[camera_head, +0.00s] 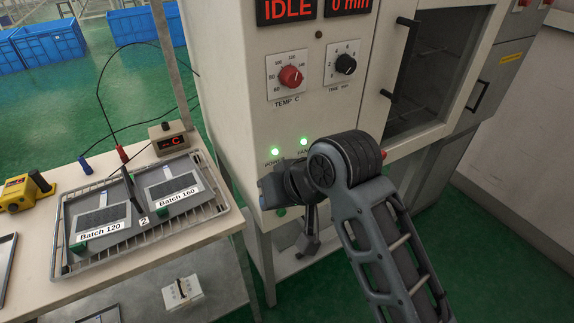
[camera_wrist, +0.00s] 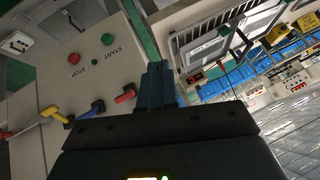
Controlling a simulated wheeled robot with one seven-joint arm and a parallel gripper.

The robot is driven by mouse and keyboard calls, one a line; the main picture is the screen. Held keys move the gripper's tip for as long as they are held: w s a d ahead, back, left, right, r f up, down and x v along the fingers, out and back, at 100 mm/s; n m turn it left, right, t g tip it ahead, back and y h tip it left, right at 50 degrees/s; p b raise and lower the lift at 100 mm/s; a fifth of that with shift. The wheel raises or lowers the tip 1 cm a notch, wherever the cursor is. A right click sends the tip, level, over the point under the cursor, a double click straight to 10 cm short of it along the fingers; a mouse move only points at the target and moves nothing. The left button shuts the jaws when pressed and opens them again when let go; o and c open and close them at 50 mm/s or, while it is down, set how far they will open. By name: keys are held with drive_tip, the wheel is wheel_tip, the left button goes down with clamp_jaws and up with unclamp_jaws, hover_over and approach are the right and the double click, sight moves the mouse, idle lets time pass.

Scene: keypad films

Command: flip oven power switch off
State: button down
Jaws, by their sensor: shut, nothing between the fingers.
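The oven (camera_head: 225,60) is the cream cabinet. Its lamp labelled POWER (camera_head: 274,152) and the FAN lamp (camera_head: 304,142) both glow green. My gripper (camera_head: 266,194) is shut and empty, low in front of the panel below the lamps, and hides the switches there. In the wrist view its dark blue fingers (camera_wrist: 157,84) point at the panel, seen upside down. A red lever (camera_wrist: 125,93), a blue lever (camera_wrist: 97,107) and a yellow lever (camera_wrist: 55,115) stick out there, with the red one closest to the fingers. Their labels are not readable, and contact cannot be told.
A green START button (camera_wrist: 107,39) and a red STOP button (camera_wrist: 74,59) sit on the same panel. The red TEMP knob (camera_head: 290,77) and black TIME knob (camera_head: 345,64) are above. A table (camera_head: 100,164) with a tray (camera_head: 150,232) stands close at left.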

drive_tip(key=w+d+r+g+h, duration=0.1)
drive_tip(key=w+d+r+h, duration=0.1)
drive_tip(key=r, duration=0.3)
drive_tip(key=w+d+r+n+h, duration=0.1)
drive_tip(key=w+r+h, duration=0.1)
drive_tip(key=r, duration=0.4)
drive_tip(key=shift+w+d+r+n+g+h, duration=0.15)
drive_tip(key=shift+w+d+n+g+h, duration=0.2)
drive_tip(key=shift+w, duration=0.3)
drive_tip(key=b+x, duration=0.4)
drive_tip(key=x, duration=0.4)
drive_tip(key=shift+x, duration=1)
drive_tip(key=shift+s+d, duration=0.1)
